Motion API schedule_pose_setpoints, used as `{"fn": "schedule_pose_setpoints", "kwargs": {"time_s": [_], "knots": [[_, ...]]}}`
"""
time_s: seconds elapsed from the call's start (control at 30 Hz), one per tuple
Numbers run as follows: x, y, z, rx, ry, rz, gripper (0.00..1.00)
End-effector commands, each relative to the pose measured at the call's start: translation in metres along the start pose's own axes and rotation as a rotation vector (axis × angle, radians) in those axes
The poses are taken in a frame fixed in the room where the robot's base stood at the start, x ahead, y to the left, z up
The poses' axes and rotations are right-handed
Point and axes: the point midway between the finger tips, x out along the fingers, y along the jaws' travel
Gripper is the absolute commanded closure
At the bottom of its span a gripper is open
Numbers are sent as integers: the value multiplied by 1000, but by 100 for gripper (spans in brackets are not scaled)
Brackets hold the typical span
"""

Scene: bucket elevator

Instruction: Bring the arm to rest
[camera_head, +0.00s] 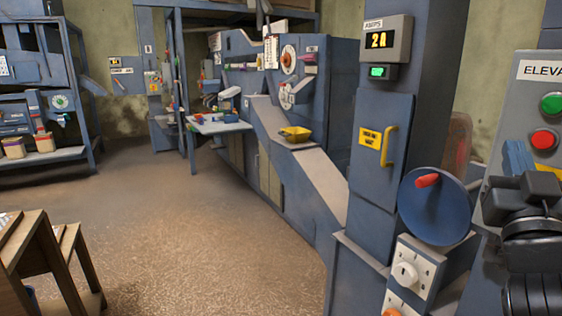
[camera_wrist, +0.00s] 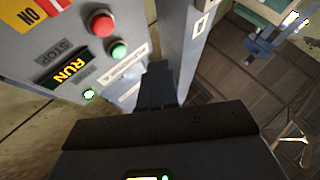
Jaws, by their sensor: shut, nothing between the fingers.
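My gripper (camera_head: 517,158) is at the right edge of the head view, in front of the grey elevator control panel (camera_head: 508,110). Its fingers are together with nothing between them. In the wrist view the closed fingers (camera_wrist: 157,85) point toward the lower edge of the same panel, just right of its face. The panel's red button (camera_wrist: 102,23) and green button (camera_wrist: 119,50) are apart from the fingers. The RUN sign (camera_wrist: 70,72) is lit yellow and a small green lamp (camera_wrist: 89,94) glows. The STOP sign is dark.
A blue column with an amps display (camera_head: 389,41) reading 24 stands left of the panel. A blue handwheel (camera_head: 436,207) with a red knob and a socket box (camera_head: 413,270) are near my arm. A yellow bucket (camera_head: 296,134) sits on the sloped chute. Open floor (camera_head: 190,220) lies at left centre.

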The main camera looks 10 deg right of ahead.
Motion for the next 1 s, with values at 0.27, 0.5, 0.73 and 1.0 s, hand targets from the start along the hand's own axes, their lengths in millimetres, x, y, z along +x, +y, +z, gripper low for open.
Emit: {"fn": "schedule_pose_setpoints", "kwargs": {"time_s": [0.27, 0.5, 0.73, 1.0], "knots": [[-116, -36, 65, 17, -178, -205, 100], [-218, -46, 91, 50, -316, -350, 100], [-312, -39, 94, 86, -446, -461, 100], [-407, -13, 76, 126, -597, -552, 100]]}}
